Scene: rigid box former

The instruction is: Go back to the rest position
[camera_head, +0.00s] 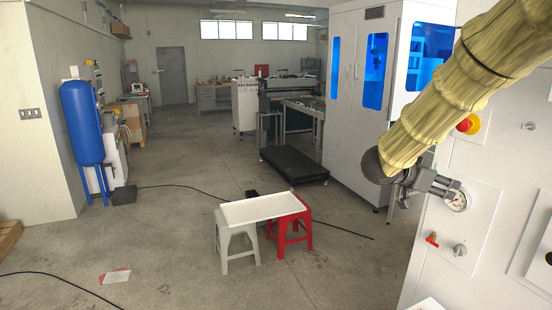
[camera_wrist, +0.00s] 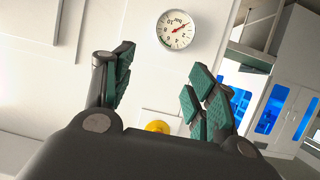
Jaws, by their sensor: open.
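My gripper (camera_head: 440,188) is in front of the white machine panel at the right of the head view, at the end of my yellow-sleeved arm. In the wrist view my gripper (camera_wrist: 160,78) is open, with its two green-padded fingers well apart and nothing between them. A round dial gauge (camera_head: 457,200) is on the panel close beside the fingers in the head view. In the wrist view the gauge (camera_wrist: 176,30) shows beyond the fingertips, with its red needle visible. I cannot tell the exact gap between fingers and panel.
A red-and-yellow button (camera_head: 468,124), a red valve handle (camera_head: 432,239) and a knob (camera_head: 459,250) are on the panel around my gripper. A white cabinet (camera_head: 345,120) stands behind. A white-topped bench (camera_head: 262,208) stands in the middle. Open floor (camera_head: 170,240) lies left of it.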

